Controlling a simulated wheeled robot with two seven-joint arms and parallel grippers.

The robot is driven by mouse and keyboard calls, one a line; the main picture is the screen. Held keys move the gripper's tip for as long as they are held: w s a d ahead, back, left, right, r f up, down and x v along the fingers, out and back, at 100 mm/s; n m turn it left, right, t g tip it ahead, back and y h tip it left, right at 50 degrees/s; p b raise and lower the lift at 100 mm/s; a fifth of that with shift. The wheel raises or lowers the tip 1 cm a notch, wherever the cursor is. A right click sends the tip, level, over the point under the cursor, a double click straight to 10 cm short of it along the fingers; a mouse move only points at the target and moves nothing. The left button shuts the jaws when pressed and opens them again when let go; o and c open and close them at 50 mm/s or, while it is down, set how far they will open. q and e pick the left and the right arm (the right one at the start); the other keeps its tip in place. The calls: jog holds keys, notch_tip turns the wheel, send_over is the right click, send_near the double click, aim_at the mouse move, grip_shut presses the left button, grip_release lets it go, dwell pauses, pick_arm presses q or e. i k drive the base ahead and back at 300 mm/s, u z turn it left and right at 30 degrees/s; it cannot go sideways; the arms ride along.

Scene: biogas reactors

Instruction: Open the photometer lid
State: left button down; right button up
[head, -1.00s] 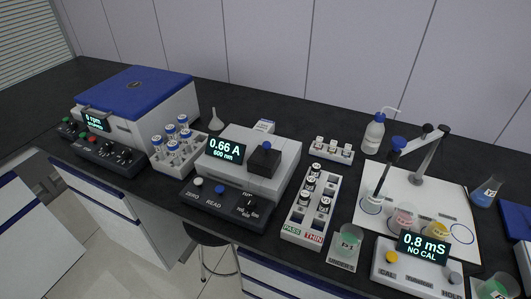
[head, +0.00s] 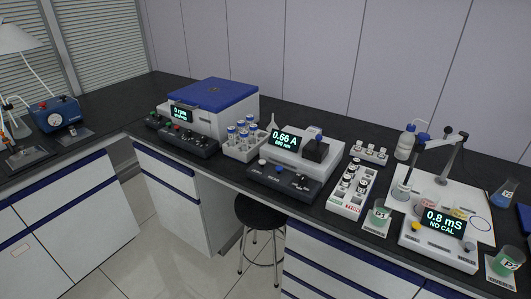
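The photometer (head: 292,162) stands on the dark bench near the middle of the head view. Its display reads 0.66 A, 600 nm. A small black lid block (head: 316,150) sits on its white top, and it looks closed. A dark control panel with buttons and a knob runs along its front. Neither of my grippers is in view.
A blue-lidded centrifuge (head: 213,106) and a rack of blue-capped tubes (head: 244,143) stand left of the photometer. A vial rack (head: 349,191) and a conductivity meter (head: 438,241) stand to the right. A black stool (head: 259,216) stands on the floor in front.

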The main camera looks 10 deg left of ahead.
aim_at(316, 145)
jog(key=z, duration=1.1)
jog(key=k, duration=0.15)
jog(key=u, duration=2.15)
jog(key=i, duration=0.75)
jog(key=z, duration=0.35)
